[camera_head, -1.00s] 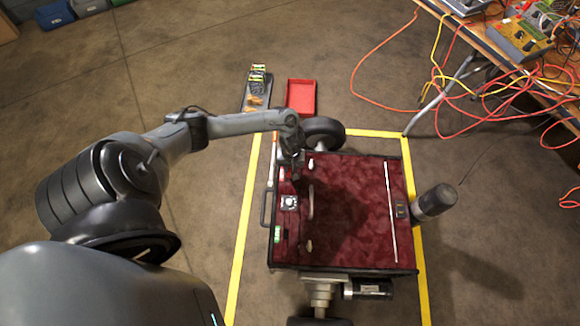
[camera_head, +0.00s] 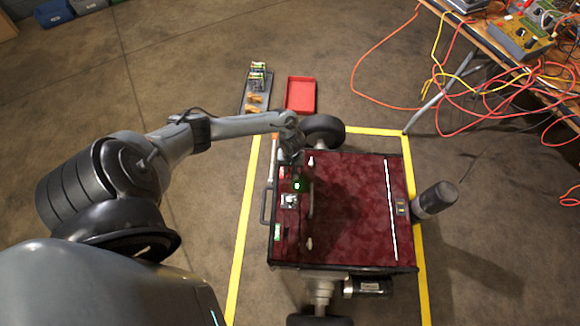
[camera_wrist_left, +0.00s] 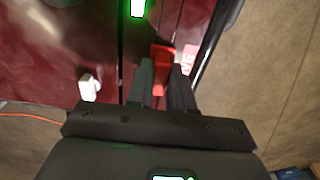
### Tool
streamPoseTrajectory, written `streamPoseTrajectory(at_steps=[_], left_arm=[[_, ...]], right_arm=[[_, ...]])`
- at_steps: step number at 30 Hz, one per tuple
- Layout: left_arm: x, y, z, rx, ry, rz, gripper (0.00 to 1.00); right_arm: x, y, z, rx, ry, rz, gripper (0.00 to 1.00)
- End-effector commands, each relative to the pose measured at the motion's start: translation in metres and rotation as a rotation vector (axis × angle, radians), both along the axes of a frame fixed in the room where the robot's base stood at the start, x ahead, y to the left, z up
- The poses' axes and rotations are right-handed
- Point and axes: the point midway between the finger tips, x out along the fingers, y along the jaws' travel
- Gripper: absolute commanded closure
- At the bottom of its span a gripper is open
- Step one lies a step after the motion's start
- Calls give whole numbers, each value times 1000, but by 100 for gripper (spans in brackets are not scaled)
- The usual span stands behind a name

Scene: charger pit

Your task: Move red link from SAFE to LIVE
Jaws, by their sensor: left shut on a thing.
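The red link (camera_wrist_left: 160,68) shows in the left wrist view between the two fingers of my left gripper (camera_wrist_left: 162,88), which is shut on it. In the head view my left gripper (camera_head: 291,155) is at the far left corner of the dark red panel (camera_head: 350,215). The link is right beside a red label with white letters (camera_wrist_left: 187,60), only partly readable. I cannot tell how deep the link sits. A green label (camera_head: 277,233) lies at the panel's near left, its text too small to read. My right gripper is not in view.
A green light (camera_head: 297,185) glows on the panel and also shows in the wrist view (camera_wrist_left: 138,8). White pegs (camera_wrist_left: 89,87) stand on the panel. A red tray (camera_head: 301,96) and a tool board (camera_head: 258,88) lie beyond. Cables hang from the table at right.

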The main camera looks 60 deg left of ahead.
Motion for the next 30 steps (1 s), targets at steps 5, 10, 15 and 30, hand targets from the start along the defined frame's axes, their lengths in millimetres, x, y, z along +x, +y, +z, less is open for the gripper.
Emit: streamPoseTrajectory(at_steps=[5, 10, 15, 30], left_arm=[[0, 0, -1, 0, 0, 0, 67], [0, 0, -1, 0, 0, 0, 49], [0, 0, -1, 0, 0, 0, 49], [1, -1, 53, -1, -1, -1, 49]], right_arm=[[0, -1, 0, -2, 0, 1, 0], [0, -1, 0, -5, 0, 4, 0], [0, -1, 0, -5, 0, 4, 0], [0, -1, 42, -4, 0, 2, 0]])
